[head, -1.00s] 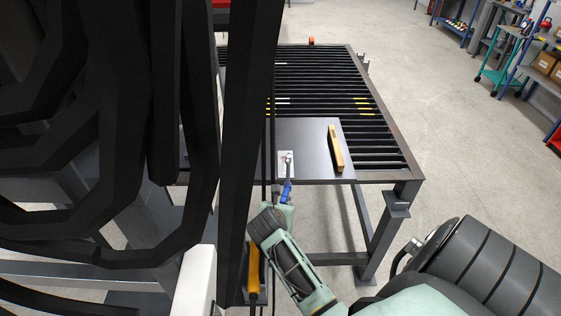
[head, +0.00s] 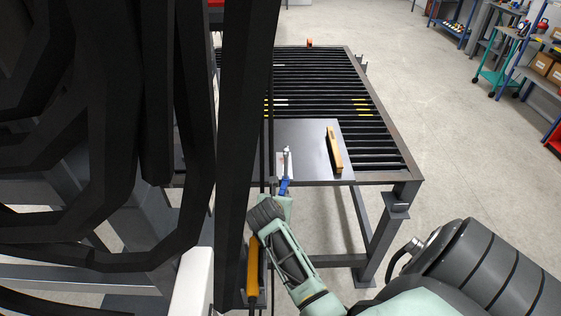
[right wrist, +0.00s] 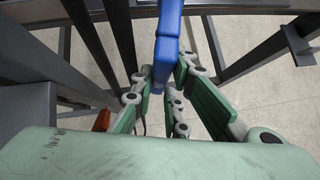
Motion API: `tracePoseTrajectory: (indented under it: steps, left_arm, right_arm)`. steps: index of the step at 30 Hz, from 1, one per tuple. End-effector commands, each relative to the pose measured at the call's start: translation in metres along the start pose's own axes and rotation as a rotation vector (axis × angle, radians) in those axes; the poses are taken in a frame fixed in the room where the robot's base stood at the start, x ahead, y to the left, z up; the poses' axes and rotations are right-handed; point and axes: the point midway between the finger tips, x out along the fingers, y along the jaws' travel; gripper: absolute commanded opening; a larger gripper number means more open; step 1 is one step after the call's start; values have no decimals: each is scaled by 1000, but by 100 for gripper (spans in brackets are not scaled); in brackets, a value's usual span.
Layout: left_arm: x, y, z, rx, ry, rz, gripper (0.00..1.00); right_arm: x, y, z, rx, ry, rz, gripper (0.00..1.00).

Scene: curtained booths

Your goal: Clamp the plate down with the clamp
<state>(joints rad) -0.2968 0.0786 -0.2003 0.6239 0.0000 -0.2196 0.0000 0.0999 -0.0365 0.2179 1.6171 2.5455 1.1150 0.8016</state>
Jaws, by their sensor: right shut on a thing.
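The plate (head: 308,150) is a flat grey sheet on the near end of the slatted table. My right gripper (head: 280,201) is shut on this handle. In the right wrist view the blue handle (right wrist: 168,42) runs down between the green fingers of the gripper (right wrist: 163,88). Whether the clamp's tip touches the plate is too small to tell. My left gripper is not in view.
A yellowish bar (head: 335,150) lies on the plate's right side. The slatted table (head: 392,150) has a dark frame and legs. Large black shapes block the left side of the head view. Open floor lies to the right, with a teal cart (head: 497,70) farther back.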

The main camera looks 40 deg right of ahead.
Motion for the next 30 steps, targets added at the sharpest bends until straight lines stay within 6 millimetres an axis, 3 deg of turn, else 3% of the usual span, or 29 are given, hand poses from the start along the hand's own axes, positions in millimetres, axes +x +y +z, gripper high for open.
tracePoseTrajectory:
  steps: [30]
  left_arm:
    - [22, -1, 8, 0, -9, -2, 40]
  right_arm:
    - [39, 14, 42, 3, -8, 3, 0]
